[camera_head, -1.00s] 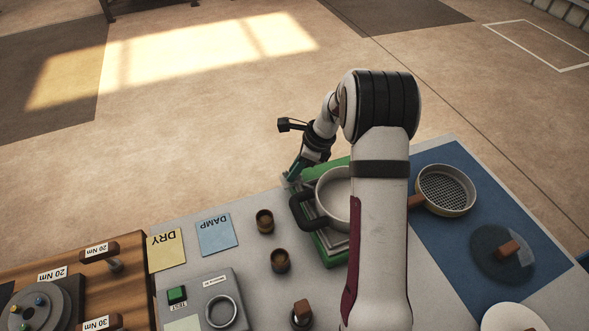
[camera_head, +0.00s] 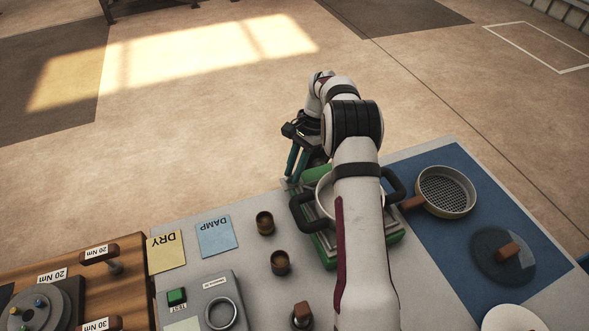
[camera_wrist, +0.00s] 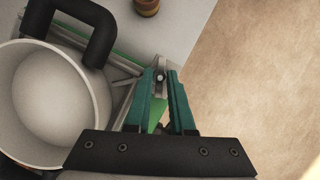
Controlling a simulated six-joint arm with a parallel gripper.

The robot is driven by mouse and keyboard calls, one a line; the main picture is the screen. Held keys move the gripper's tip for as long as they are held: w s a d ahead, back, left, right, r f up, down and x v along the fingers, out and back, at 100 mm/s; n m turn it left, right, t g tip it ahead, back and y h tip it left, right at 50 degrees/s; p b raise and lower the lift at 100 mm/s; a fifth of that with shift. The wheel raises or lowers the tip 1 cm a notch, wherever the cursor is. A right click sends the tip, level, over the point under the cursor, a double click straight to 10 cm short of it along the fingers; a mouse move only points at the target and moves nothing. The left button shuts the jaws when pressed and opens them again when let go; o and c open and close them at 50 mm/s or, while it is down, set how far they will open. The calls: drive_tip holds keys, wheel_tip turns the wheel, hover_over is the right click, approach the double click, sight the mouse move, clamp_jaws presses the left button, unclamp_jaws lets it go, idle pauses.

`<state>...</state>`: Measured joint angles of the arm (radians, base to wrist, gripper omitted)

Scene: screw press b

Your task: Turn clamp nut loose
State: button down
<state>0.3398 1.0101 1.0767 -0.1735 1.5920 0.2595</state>
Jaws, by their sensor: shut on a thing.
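The clamp nut (camera_wrist: 160,78) is a small grey metal piece at the corner of the green press base, seen in the wrist view. My gripper (camera_wrist: 160,74) has its two teal fingers on either side of it and is shut on it. In the head view my gripper (camera_head: 294,176) points down at the far left corner of the green base (camera_head: 331,252). The nut itself is too small to make out there. The fingertips hide part of the nut.
A pale pot (camera_wrist: 60,100) with black handles sits on the base, close to the gripper; my arm covers part of it in the head view. Two brown cups (camera_head: 265,223) stand left of it. A sieve (camera_head: 446,191) lies on the blue mat at right. Floor beyond the table edge is clear.

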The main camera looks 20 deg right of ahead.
drive_tip(key=n, duration=0.2)
drive_tip(key=n+g+h, duration=0.1)
drive_tip(key=n, duration=0.2)
drive_tip(key=shift+w+g, duration=0.1)
drive_tip(key=shift+g, duration=0.2)
drive_tip(key=shift+n, duration=0.4)
drive_tip(key=c, duration=0.9)
unclamp_jaws()
drive_tip(key=shift+a, duration=0.1)
wheel_tip(320, 180, up, 4)
drive_tip(key=shift+r, duration=0.1)
drive_tip(key=s+d+r, duration=0.2)
drive_tip(key=d, duration=0.1)
drive_tip(key=s+d+r, duration=0.2)
drive_tip(key=s, duration=0.1)
drive_tip(key=s+d+r, duration=0.2)
drive_tip(key=s+d, duration=0.1)
drive_tip(key=shift+d+r, duration=0.35)
drive_tip(key=shift+r, duration=0.05)
